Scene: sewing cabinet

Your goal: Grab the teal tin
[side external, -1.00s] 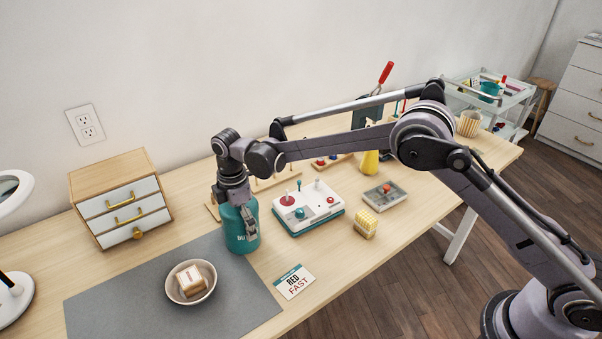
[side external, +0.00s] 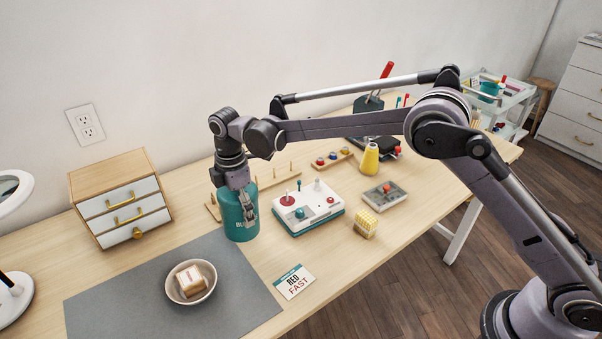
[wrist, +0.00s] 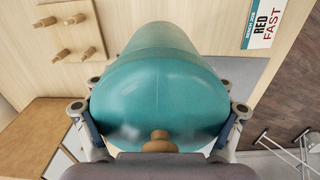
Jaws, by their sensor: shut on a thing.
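The teal tin (side external: 236,224) is a rounded teal container with white lettering, upright at the back edge of the grey mat. My gripper (side external: 240,204) comes down on it from above and is shut on it, one finger showing against its near right side. In the wrist view the tin (wrist: 160,70) fills the middle between the two fingers, with a brown knob (wrist: 158,141) at its near end. I cannot tell for sure whether its base is clear of the table.
The grey mat (side external: 120,300) holds a bowl (side external: 172,293) with a block in it. A drawer box (side external: 110,172) stands to the left. A peg rack (side external: 275,183) is behind the tin, a white-and-teal tray (side external: 325,222) to its right. A card (side external: 294,282) lies in front.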

